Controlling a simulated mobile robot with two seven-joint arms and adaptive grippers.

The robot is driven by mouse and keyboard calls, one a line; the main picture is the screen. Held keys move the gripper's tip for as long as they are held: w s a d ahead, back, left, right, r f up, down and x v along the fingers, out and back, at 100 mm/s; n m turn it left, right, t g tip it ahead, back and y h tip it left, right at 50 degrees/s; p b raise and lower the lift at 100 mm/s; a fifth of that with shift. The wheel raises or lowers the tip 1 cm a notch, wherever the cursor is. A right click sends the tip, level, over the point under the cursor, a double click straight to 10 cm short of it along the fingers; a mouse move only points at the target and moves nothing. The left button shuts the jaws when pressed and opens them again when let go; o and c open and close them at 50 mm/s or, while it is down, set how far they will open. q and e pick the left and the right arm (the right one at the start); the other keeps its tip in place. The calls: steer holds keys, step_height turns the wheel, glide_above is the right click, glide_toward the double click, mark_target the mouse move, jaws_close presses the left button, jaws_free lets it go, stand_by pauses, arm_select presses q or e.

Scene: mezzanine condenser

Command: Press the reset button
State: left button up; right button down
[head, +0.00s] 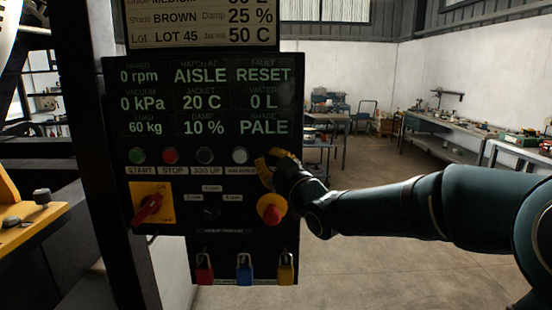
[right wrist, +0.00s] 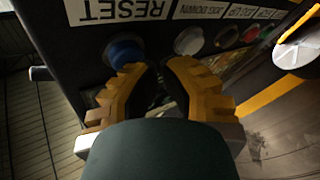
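The blue reset button (right wrist: 125,50) shows in the right wrist view, under an upside-down RESET label (right wrist: 122,9). In the head view my right gripper covers its spot at the right end of the button row. My right gripper (head: 266,158) has yellow fingers and is in front of the panel's right edge. In the right wrist view, the right gripper's fingertips (right wrist: 158,66) are close together with nothing visible between them, near the blue button and the white one. I cannot tell whether they touch the panel. My left gripper is not in view.
The black control panel (head: 215,217) carries green, red, black and white buttons (head: 239,155), a red rotary switch (head: 148,208), a red-and-yellow emergency stop (head: 271,209) and hanging padlocks (head: 244,270). Its screen (head: 205,99) reads FAULT RESET. Workbenches (head: 450,150) stand farther back; the floor between is clear.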

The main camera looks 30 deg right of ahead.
steer(key=shift+w+d, duration=0.15)
steer(key=shift+w, duration=0.1)
steer(key=shift+s, duration=0.1)
stand_by(0.6)
steer(key=shift+s+a+b, duration=0.45)
steer(key=shift+s+b, duration=0.2)
steer(key=shift+b, duration=0.15)
steer(key=shift+s+a+b, duration=0.45)
steer(key=shift+s+b, duration=0.05)
steer(key=shift+s, duration=0.2)
steer(key=shift+s+a+b, duration=0.4)
steer(key=shift+s+b, duration=0.05)
steer(key=shift+s, duration=0.3)
steer(key=shift+s+a+b, duration=0.45)
steer(key=shift+s+b, duration=0.05)
steer(key=shift+s, duration=0.2)
